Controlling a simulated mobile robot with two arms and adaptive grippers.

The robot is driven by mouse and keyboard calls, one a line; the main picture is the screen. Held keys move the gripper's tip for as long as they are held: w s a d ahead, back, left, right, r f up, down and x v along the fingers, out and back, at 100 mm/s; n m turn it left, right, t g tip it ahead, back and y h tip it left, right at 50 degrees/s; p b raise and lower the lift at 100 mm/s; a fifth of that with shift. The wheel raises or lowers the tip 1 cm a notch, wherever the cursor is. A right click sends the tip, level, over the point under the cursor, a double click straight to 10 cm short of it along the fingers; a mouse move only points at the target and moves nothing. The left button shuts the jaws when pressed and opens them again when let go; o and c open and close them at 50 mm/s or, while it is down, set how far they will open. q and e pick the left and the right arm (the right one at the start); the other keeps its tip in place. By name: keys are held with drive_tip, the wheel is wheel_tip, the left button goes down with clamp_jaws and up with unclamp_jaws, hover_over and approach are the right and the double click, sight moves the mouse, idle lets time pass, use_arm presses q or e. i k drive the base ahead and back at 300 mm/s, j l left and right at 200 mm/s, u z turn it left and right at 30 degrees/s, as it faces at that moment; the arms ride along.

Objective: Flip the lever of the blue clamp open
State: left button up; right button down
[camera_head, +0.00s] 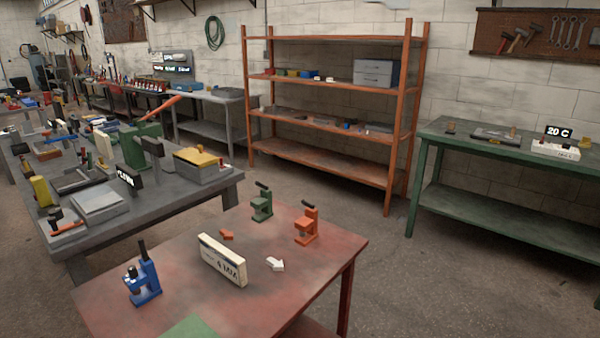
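The blue clamp (149,280) stands on the near left part of the red-brown table (320,262). A black-tipped lever (142,247) rises nearly upright from its top. A dark knob or pad (133,272) shows at its left side. I cannot tell its exact latch state at this size. Neither of my grippers is in view.
A green clamp (262,205) and an orange clamp (306,228) stand farther back on the same table. A white lettered block (222,262), an orange piece (227,234) and a white arrow (275,264) lie between. A green mat (190,329) is at the front. Grey workbench (190,197) stands behind left.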

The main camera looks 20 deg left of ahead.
sight(145, 257)
drive_tip(key=i+u, duration=0.2)
drive_tip(key=u, duration=0.3)
drive_tip(key=i+l+u, duration=0.1)
drive_tip(key=u, duration=0.35)
drive_tip(key=i+l+u, duration=0.2)
drive_tip(key=u, duration=0.3)
drive_tip(key=i+l+u, duration=0.2)
drive_tip(key=u, duration=0.25)
drive_tip(key=i+l+u, duration=0.1)
drive_tip(key=l+u, duration=0.2)
drive_tip(key=u, duration=0.2)
